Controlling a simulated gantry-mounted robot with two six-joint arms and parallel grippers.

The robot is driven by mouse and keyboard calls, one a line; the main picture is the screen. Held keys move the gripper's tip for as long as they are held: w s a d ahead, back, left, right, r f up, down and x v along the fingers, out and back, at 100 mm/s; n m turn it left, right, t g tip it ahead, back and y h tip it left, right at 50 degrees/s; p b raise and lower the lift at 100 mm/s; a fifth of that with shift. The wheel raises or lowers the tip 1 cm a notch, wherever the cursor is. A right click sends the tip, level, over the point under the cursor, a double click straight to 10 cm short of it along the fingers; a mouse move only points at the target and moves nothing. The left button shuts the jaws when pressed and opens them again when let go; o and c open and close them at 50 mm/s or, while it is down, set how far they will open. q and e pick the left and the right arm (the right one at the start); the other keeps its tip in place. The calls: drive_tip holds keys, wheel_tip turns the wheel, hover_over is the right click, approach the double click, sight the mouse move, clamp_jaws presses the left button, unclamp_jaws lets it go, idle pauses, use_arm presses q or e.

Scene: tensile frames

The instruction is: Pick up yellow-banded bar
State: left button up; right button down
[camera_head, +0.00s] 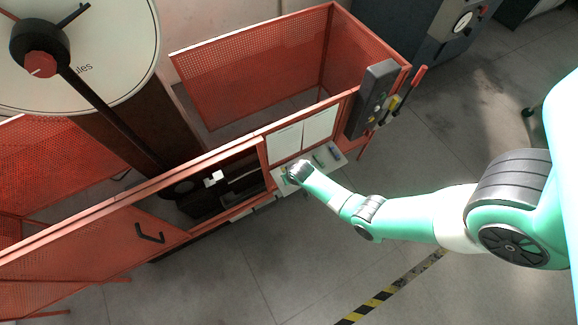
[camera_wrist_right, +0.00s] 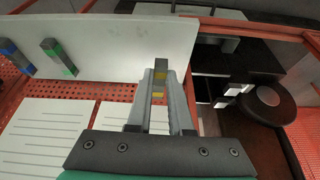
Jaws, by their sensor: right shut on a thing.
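The yellow-banded bar (camera_wrist_right: 160,78) is a grey square bar with yellow bands. In the right wrist view it stands between the two fingers of my right gripper (camera_wrist_right: 160,98), which is shut on it. Its lower part is hidden by the gripper. In the head view my right arm reaches to the small pale shelf (camera_head: 336,158) on the red frame, and the right gripper and the bar are too small or hidden to make out there. My left gripper is not in view.
A blue-banded bar (camera_wrist_right: 14,56) and a green-banded bar (camera_wrist_right: 58,57) are on the shelf, left of my gripper. White sheets (camera_wrist_right: 41,138) are on the red mesh panel. A dark opening with a round black part (camera_wrist_right: 263,106) lies to the right. A control box (camera_head: 372,98) stands beside the shelf.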

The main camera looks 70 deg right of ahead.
drive_tip(key=s+a+r+p, duration=0.4)
drive_tip(key=a+r+p, duration=0.5)
drive_tip(key=a+p, duration=0.2)
drive_tip(key=shift+a+r, duration=0.3)
drive_tip(key=shift+a, duration=0.85)
drive_tip(key=shift+r, duration=0.1)
